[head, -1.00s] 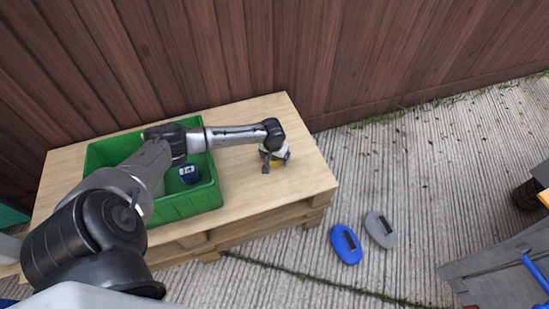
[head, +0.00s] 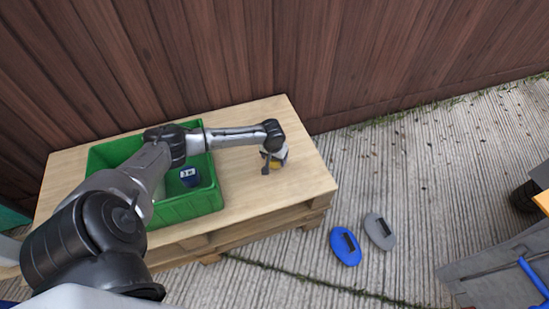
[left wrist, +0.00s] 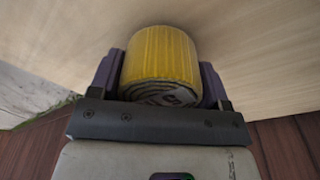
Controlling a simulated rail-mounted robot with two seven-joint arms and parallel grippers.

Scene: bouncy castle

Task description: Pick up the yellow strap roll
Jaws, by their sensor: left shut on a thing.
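The yellow strap roll (left wrist: 160,55) sits between the two fingers of my left gripper (left wrist: 160,82) in the left wrist view, with a finger against each side. In the head view the left gripper (head: 273,164) points down over the right part of the wooden pallet top (head: 300,185). Only a small bit of the yellow roll (head: 275,164) shows there, the rest hidden by the gripper. The roll is at or very near the wood; I cannot tell whether it touches. My right gripper is not in view.
A green crate (head: 180,209) stands on the pallet left of the gripper, with a dark blue item (head: 190,177) inside. A blue oval object (head: 345,246) and a grey one (head: 379,231) lie on the concrete. A wooden fence (head: 330,50) rises behind.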

